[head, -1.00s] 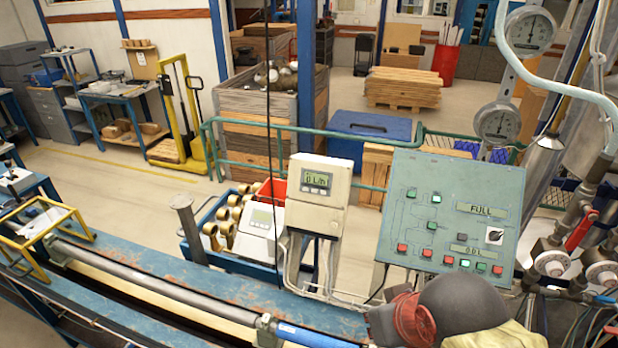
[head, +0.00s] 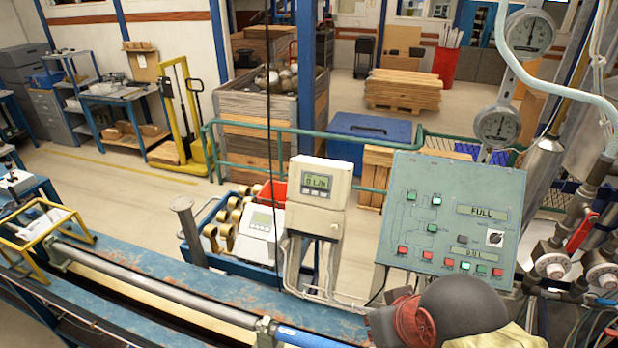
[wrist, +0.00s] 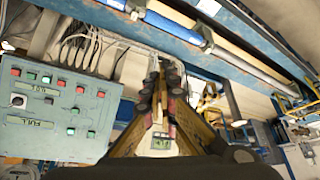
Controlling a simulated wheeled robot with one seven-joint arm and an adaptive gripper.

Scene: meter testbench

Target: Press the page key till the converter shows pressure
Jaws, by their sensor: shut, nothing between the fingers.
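The converter (head: 320,184) is a white box on a post behind the blue bench, in the middle of the head view. Its small display (head: 317,182) seems to read 0 L/h. A row of small keys (head: 315,193) lies under the display; which is the page key is too small to tell. My gripper (wrist: 161,75) is shut and empty in the wrist view. A pale box with a greenish display (wrist: 161,143) shows beyond and below the fingers there, partly hidden by them. I cannot tell whether the fingers touch anything.
A green control panel (head: 446,208) with several coloured buttons stands right of the converter. A blue cart (head: 225,252) with brass parts and another white meter (head: 258,226) stands to its left. A blue bench (head: 200,268) carries a long pipe in front. Valves (head: 580,262) crowd the right.

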